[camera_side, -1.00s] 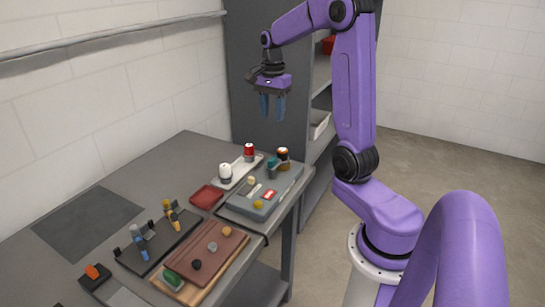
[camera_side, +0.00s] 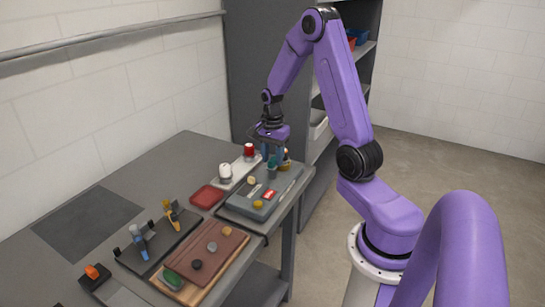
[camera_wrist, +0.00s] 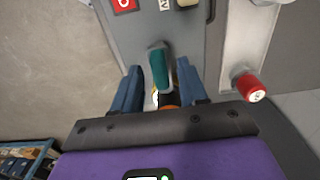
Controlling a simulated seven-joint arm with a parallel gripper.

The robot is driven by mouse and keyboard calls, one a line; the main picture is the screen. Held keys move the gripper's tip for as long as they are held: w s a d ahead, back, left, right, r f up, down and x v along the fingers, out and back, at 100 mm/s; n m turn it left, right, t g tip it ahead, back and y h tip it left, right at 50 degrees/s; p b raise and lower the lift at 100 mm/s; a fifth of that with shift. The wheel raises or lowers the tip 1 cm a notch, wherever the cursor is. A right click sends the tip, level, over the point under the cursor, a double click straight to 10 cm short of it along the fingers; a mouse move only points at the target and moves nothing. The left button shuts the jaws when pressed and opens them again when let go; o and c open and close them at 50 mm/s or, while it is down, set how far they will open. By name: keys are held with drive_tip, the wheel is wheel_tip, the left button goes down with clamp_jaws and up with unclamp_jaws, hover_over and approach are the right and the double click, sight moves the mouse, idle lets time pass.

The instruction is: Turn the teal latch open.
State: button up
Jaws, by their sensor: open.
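The teal latch (camera_wrist: 160,68) stands on a grey panel (camera_wrist: 188,50), seen between the fingers of my gripper in the wrist view. In the side view the latch (camera_side: 271,172) is at the far end of the grey panel (camera_side: 248,205), just below my gripper (camera_side: 273,157). My gripper (camera_wrist: 160,90) is open, with one blue finger on each side of the latch's near end. I cannot tell whether either finger touches it. A dark knob with an orange band (camera_wrist: 168,98) shows behind the latch, partly hidden by my gripper.
A red-topped knob (camera_wrist: 248,86) stands on a pale plate to the right in the wrist view. A white knob (camera_side: 225,172) is on that plate in the side view.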

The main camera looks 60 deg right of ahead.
drive_tip(key=shift+f, duration=0.15)
clamp_jaws()
drive_tip(key=shift+n, duration=0.4)
drive_tip(key=n, duration=0.3)
drive_tip(key=shift+n, duration=0.4)
drive_tip(key=n, duration=0.4)
drive_tip(key=shift+n, duration=0.3)
drive_tip(key=n, duration=0.8)
drive_tip(key=shift+n, duration=0.3)
